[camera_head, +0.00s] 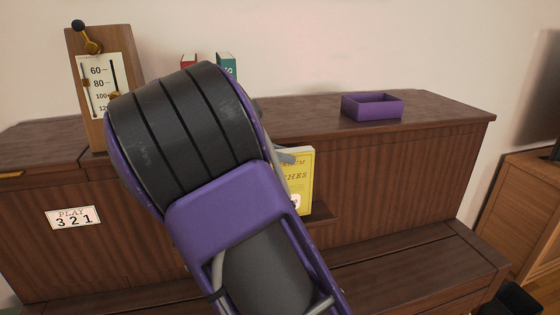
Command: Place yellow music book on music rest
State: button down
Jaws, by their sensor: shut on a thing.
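The yellow music book (305,178) stands nearly upright in front of the piano's front panel, its left part hidden behind my arm. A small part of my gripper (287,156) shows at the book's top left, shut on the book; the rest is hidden. The music rest (322,214) is a narrow dark wooden ledge on the piano front, showing just right of the book's lower edge. The book's bottom is close to the ledge; I cannot tell whether they touch.
A wooden metronome (88,48) stands on the piano top at the left. A purple open box (372,107) sits on the top at the right. A red book (188,61) and a green book (226,64) show behind my arm. A "PLAY 321" card (73,217) is on the front.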

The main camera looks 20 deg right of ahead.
jog(key=shift+f, duration=0.7)
jog(key=shift+f, duration=0.15)
jog(key=c, duration=0.8)
grip_release()
jog(key=shift+o, duration=0.2)
jog(key=v, duration=1.2)
jog(key=shift+r, duration=0.2)
